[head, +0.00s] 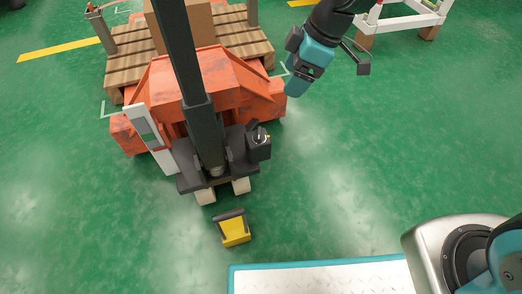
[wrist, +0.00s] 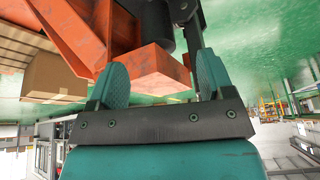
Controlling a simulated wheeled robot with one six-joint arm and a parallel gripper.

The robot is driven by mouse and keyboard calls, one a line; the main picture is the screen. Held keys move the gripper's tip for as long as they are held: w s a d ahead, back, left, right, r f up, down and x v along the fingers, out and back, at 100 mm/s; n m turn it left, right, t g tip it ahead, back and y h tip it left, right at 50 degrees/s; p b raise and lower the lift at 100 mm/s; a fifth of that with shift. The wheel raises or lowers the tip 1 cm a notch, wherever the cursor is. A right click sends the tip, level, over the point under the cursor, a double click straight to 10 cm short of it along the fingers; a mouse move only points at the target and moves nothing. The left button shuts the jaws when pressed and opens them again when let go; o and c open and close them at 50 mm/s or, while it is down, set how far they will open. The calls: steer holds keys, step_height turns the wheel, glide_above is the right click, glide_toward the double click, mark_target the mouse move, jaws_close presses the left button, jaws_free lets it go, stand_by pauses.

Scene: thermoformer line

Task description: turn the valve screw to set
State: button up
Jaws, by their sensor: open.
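A red-orange pallet truck (head: 220,82) stands left of centre in the head view, with a dark upright column. A black block (head: 259,150) sits at the right of its base, with a small shiny metal fitting (head: 261,136) on top. This may be the valve screw; it is too small to be sure. My gripper (head: 293,88) hangs above and to the right of that block, apart from it. In the wrist view my gripper (wrist: 161,80) is open, its two teal fingers apart. The truck's orange end (wrist: 150,70) shows beyond the fingers, and no screw can be made out.
A wooden pallet (head: 135,65) with a cardboard box (head: 195,25) is behind the truck. A yellow block with a dark bar (head: 234,230) lies on the floor in front. A white-framed stand (head: 400,20) is at the upper right. Green floor (head: 370,150) is clear right of the truck.

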steer(key=b, duration=0.2)
glide_toward(259, 133)
steer(key=shift+n, duration=0.3)
steer(key=b+x, duration=0.8)
steer(key=x, duration=0.1)
steer(key=shift+f+b, duration=0.15)
steer(key=shift+b, duration=0.25)
steer(key=c, duration=0.9)
